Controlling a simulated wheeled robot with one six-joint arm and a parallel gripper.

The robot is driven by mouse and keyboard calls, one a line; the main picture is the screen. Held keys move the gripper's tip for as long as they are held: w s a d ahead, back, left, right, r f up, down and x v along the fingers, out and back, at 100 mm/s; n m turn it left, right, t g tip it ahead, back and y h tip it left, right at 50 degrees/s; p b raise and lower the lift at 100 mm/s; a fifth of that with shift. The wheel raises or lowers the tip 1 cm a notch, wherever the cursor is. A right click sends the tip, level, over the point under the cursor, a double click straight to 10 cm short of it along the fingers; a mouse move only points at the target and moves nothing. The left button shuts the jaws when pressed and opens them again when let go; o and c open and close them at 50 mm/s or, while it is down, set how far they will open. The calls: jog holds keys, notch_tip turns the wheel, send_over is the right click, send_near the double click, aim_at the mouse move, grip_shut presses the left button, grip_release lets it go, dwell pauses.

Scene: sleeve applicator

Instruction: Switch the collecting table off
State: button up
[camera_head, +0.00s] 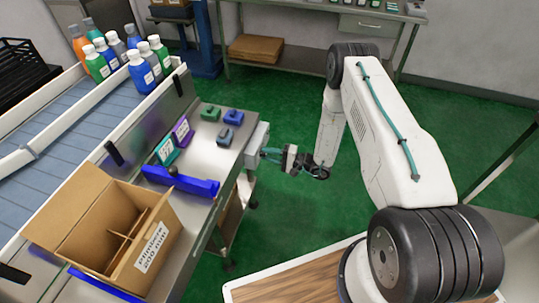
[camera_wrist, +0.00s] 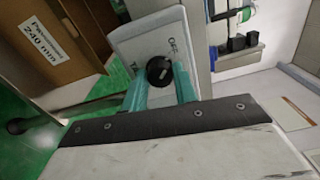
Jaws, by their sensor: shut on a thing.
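The collecting table (camera_head: 207,155) is a steel table beside the conveyor in the head view. A light grey switch box (camera_head: 258,140) is fixed to its right side. In the wrist view the same switch box (camera_wrist: 135,42) carries a round black knob (camera_wrist: 159,70) with a light pointer mark. My gripper (camera_head: 267,156) reaches the box from the right. In the wrist view its teal fingers (camera_wrist: 160,80) are shut on the knob, one at each side, partly hiding the box's lower part.
An open cardboard box (camera_head: 105,228) and a blue bar (camera_head: 180,181) lie on the table. Several coloured bottles (camera_head: 140,68) stand on the conveyor (camera_head: 70,125). Small green, blue and grey pieces (camera_head: 225,135) lie near the switch box.

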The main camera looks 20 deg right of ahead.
jog(key=shift+s, duration=0.1)
jog(key=o, duration=1)
jog(key=shift+d, duration=0.1)
jog(key=v, duration=0.7)
jog(key=shift+s+d, duration=0.2)
jog(key=shift+d, duration=0.05)
